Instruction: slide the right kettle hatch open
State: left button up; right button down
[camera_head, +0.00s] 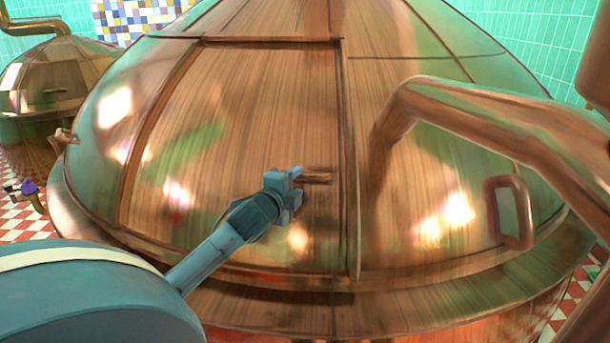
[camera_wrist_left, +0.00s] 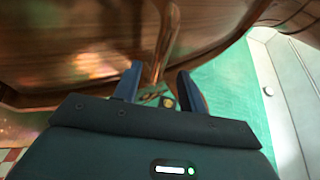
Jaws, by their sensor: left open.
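The large copper kettle (camera_head: 410,75) fills the head view. Its hatch (camera_head: 265,100) is a curved panel framed by raised copper strips, with its right edge along a vertical strip (camera_head: 347,130). A short copper handle (camera_head: 318,178) stands out near the hatch's right edge. My left gripper (camera_head: 297,182) is at the left end of this handle. In the left wrist view the two dark fingers (camera_wrist_left: 159,76) are spread apart, with a curved copper bar, seemingly the handle (camera_wrist_left: 167,38), reaching between them. I cannot tell whether the fingers touch it. My right gripper is not in view.
A thick copper pipe (camera_head: 480,105) bends down to the kettle at the right, above another copper loop handle (camera_head: 513,212). The kettle's wide rim (camera_head: 300,305) runs below. A smaller copper kettle (camera_head: 50,75) stands at the back left.

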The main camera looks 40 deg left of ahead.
aim_at(303, 178)
pick_arm(q)
jog(key=x, duration=0.5)
jog(key=shift+w+f, duration=0.1)
jog(key=shift+w, duration=0.3)
grip_shut()
